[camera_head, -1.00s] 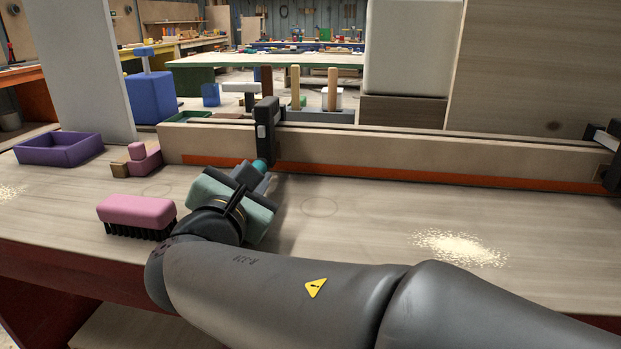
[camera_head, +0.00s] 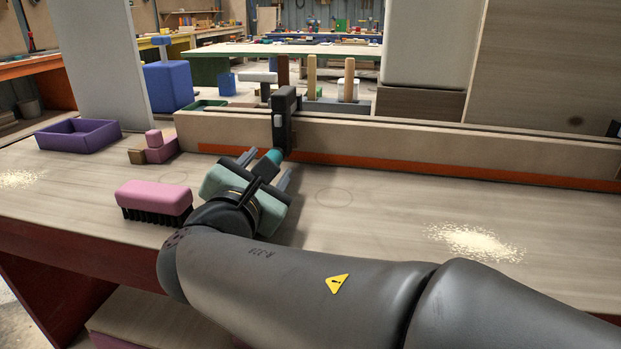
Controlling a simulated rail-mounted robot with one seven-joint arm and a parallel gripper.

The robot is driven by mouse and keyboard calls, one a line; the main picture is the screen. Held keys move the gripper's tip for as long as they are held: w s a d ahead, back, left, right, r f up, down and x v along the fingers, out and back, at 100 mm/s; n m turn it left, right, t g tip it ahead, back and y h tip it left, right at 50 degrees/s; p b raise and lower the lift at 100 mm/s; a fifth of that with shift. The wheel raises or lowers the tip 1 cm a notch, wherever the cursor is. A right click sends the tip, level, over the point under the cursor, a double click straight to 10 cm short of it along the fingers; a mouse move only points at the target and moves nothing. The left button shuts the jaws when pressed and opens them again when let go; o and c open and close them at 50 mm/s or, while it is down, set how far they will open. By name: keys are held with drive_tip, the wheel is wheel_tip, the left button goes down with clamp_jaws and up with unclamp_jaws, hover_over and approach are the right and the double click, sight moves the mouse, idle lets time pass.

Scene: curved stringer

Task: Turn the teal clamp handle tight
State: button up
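The teal clamp handle (camera_head: 274,156) sticks out toward me from the low end of a black clamp (camera_head: 283,118). The clamp sits upright over a long pale wooden board. My gripper (camera_head: 266,164) reaches up to the handle from the front. Its grey fingers show apart, one on each side of the dark middle part, with the handle's end at or just beyond them. The fingers look open and not pressed on the handle. My gripper's body hides the handle's near end, so I cannot tell whether they touch.
A pink brush (camera_head: 154,199) lies left of my gripper. A purple tray (camera_head: 78,136) and pink and brown blocks (camera_head: 157,148) stand farther left. An orange-red strip (camera_head: 420,170) runs along the board's foot. The bench to the right is clear except for sawdust (camera_head: 475,242).

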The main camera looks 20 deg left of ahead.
drive_tip(key=p+v, duration=0.3)
drive_tip(key=v, duration=1.3)
drive_tip(key=shift+s, duration=0.4)
drive_tip(key=shift+r, duration=0.1)
drive_tip(key=w+a+n+p, duration=0.1)
drive_tip(key=w+n+p, duration=0.1)
drive_tip(key=w+p, duration=0.3)
drive_tip(key=w+a+n+p, duration=0.1)
drive_tip(key=w+n+p, duration=0.1)
drive_tip(key=w+p, duration=0.4)
drive_tip(key=w+a+n+p, duration=0.2)
drive_tip(key=w+n+p, duration=0.1)
drive_tip(key=w+p, duration=0.3)
drive_tip(key=shift+w, duration=0.25)
drive_tip(key=c, duration=1)
